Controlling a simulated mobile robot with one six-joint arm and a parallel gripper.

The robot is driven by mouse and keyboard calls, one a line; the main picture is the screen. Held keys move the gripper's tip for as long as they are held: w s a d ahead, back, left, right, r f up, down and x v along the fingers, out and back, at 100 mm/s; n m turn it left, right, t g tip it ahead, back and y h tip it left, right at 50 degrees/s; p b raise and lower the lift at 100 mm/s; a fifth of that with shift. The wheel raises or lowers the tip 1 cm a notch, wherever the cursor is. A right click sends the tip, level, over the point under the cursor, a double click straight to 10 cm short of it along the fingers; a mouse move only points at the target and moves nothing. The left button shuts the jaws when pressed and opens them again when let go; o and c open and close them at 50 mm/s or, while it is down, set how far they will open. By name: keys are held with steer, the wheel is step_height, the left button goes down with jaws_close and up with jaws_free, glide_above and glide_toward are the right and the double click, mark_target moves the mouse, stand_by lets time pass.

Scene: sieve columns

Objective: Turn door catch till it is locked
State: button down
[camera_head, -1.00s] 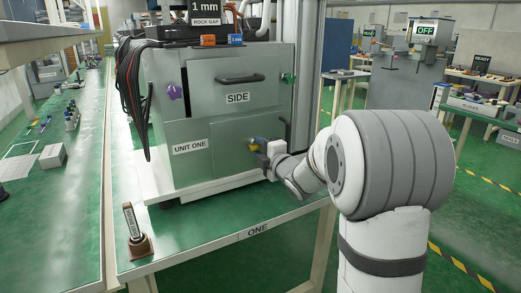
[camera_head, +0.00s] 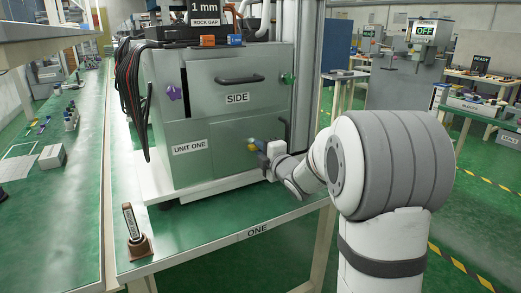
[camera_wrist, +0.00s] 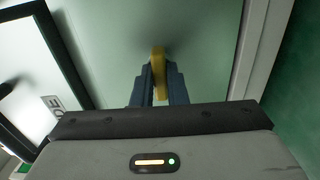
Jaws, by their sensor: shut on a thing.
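The catch is a yellow piece (camera_wrist: 158,72) on the pale green face of the cabinet (camera_wrist: 110,35). It stands upright in the wrist view, and my gripper (camera_wrist: 160,86) is shut on it with one dark blue finger on each side. In the head view my gripper (camera_head: 259,147) is at the lower right of the cabinet front (camera_head: 222,150), where a bit of the yellow catch (camera_head: 251,147) shows beside the fingers. I cannot tell from these frames whether the catch is locked.
Above is a panel marked SIDE with a black handle (camera_head: 240,79), and a dark gap shows at its left edge. A purple knob (camera_head: 174,92) and a green knob (camera_head: 288,78) flank it. A small brown stand (camera_head: 139,246) is at the table's front left.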

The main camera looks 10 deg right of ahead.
steer(key=shift+m+p, duration=1.55)
steer(key=shift+m, duration=7.25)
steer(key=c, duration=1.4)
jaws_free()
steer(key=shift+c, duration=0.2)
